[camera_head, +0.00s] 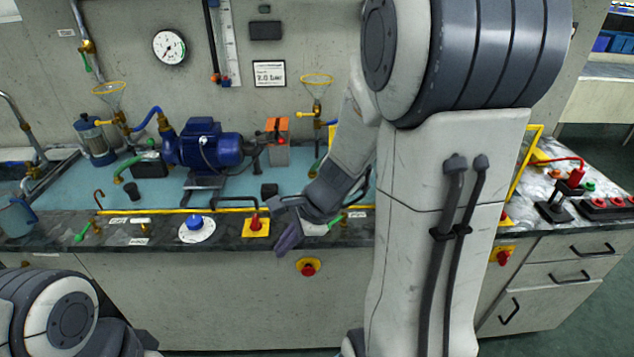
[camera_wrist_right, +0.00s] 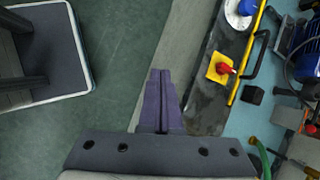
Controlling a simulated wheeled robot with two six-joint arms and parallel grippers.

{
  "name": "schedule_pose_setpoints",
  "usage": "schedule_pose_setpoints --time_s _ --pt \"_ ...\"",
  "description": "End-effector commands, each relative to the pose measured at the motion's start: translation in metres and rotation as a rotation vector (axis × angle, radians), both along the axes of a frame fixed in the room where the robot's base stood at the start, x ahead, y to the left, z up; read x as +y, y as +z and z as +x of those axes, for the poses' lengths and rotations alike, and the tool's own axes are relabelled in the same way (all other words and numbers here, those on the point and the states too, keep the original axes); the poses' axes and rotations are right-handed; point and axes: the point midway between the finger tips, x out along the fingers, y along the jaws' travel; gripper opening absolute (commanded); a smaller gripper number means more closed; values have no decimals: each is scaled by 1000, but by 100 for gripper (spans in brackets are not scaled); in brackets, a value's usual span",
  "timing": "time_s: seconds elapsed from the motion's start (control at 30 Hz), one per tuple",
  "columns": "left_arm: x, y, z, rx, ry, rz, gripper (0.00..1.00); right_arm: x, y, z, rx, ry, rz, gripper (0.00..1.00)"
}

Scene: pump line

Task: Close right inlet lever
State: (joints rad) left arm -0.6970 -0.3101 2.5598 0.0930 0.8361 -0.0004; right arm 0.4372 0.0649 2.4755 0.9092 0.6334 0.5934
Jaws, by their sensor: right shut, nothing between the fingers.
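A small green lever handle (camera_head: 336,220) shows at the bench's front edge, just right of my right gripper, which partly hides that area. I take it for the right inlet lever, but its exact angle is hard to tell. My right gripper (camera_head: 287,240) is shut and empty in front of the bench edge, left of the handle and not visibly touching it. In the right wrist view its purple fingers (camera_wrist_right: 162,100) are together, over the edge of the bench. A green curved part (camera_wrist_right: 262,157) shows low at the right there; I cannot tell whether it is the lever. My left gripper is out of view.
A red knob on a yellow plate (camera_head: 256,227) and a blue knob on a white disc (camera_head: 195,227) sit left of my gripper. A yellow rail (camera_head: 170,211) runs along the bench. A red button (camera_head: 308,268) is on the front panel. A blue pump (camera_head: 205,147) stands behind.

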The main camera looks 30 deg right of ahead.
Motion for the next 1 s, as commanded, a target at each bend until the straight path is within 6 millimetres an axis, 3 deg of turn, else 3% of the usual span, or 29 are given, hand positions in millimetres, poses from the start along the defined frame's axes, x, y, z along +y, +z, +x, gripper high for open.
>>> schedule_pose_setpoints --time_s 0.03,0.2,0.3,0.4,0.63,1.0 --pt "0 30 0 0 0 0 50 -34 24 4 21 -205 46 0" --pt "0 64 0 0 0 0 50 -125 45 -1 55 -768 189 0" --pt "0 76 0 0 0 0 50 -160 50 -11 63 -984 249 0" --pt "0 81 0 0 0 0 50 -181 51 -19 64 -1111 286 0" --pt "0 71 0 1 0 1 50 -188 32 -13 67 -1165 304 0" --pt "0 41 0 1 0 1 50 -181 -34 31 67 -1160 302 0"
